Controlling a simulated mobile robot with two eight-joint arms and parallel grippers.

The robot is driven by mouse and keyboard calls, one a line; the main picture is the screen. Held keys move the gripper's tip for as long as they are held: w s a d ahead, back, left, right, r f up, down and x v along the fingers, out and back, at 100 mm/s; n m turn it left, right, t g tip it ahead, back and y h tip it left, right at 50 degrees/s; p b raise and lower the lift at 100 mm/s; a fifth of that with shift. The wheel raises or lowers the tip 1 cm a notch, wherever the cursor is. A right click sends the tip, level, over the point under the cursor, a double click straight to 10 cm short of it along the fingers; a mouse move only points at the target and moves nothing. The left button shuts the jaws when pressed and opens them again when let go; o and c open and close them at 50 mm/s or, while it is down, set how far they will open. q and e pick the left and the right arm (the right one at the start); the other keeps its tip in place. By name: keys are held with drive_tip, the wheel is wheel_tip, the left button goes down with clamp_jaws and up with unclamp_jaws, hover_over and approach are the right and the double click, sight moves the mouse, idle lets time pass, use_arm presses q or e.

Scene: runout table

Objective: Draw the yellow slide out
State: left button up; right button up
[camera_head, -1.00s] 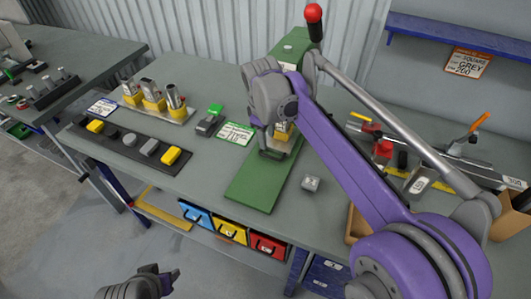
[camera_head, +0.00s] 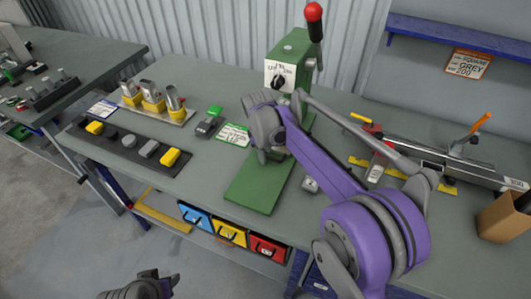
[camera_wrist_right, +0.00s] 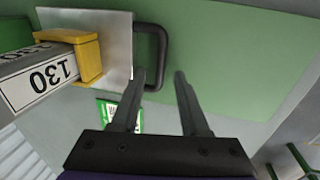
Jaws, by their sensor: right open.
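In the right wrist view, a yellow holder (camera_wrist_right: 88,58) sits on a silver plate (camera_wrist_right: 88,20) with a black loop handle (camera_wrist_right: 162,50). A block marked 130 (camera_wrist_right: 40,78) stands in the holder. The plate lies on the green press base (camera_wrist_right: 230,45). My right gripper (camera_wrist_right: 160,76) is open, its fingertips close to the handle's near end; I cannot tell whether they touch. In the head view the right gripper (camera_head: 268,155) is over the green press (camera_head: 258,190) and hides the slide. My left gripper (camera_head: 165,283) shows partly at the bottom edge, its jaws unclear.
To the left are a rack of yellow-based blocks (camera_head: 175,117) and a black strip (camera_head: 110,138). A small grey block (camera_head: 310,184) lies right of the base, beside my arm.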

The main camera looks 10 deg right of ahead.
drive_tip(key=shift+f, duration=0.1)
clamp_jaws()
idle(1.4)
